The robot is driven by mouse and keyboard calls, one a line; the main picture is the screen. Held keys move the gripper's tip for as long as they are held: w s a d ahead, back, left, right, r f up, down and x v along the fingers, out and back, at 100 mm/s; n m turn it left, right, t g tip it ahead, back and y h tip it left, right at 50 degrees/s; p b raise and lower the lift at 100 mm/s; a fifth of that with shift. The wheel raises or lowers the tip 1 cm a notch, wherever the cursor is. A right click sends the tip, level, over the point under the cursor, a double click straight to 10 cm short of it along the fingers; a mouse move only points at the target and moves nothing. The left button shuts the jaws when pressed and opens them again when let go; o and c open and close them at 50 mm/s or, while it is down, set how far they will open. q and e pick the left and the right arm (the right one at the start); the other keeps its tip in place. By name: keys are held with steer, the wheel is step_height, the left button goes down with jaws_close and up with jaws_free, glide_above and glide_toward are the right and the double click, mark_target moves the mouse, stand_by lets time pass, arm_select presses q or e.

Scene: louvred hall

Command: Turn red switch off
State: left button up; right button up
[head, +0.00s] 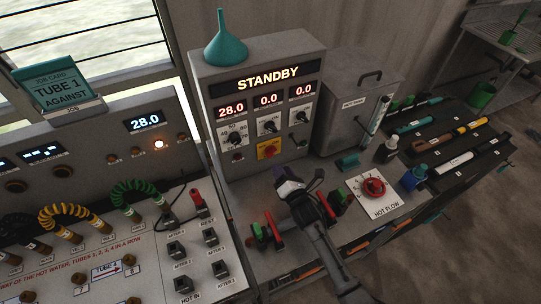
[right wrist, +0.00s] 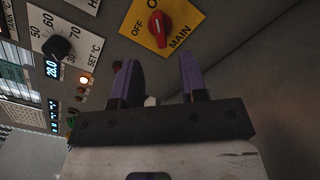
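The red switch (head: 270,150) is a rotary knob on a yellow plate, low on the front of the grey STANDBY console (head: 213,85). In the right wrist view the red switch (right wrist: 158,28) has OFF on its left and MAIN below right. Its handle seems to point up at a cut-off label starting with O, away from OFF. My right gripper (head: 287,178) is in front of and below the switch, apart from it. Its two purple fingers (right wrist: 161,70) are spread with nothing between them. My left gripper does not show.
Black dials (head: 234,138) sit beside and above the switch. A green funnel (head: 224,42) tops the console. A grey lidded box (head: 352,110) stands to its right. A red HOT FLOW knob (head: 373,187) and red-and-green fittings (head: 262,236) are on the bench around my right arm.

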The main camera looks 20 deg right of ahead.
mark_target(272, 155)
steer(key=w+b, duration=0.1)
steer(key=w, duration=0.1)
steer(key=w+b, duration=0.1)
steer(key=w, duration=0.1)
steer(key=w+b, duration=0.2)
steer(key=shift+w+a+f, duration=0.1)
steer(key=shift+w+a, duration=0.2)
steer(key=shift+w, duration=0.1)
steer(key=shift+w, duration=0.3)
steer(key=c, duration=0.6)
jaws_close()
stand_by(0.4)
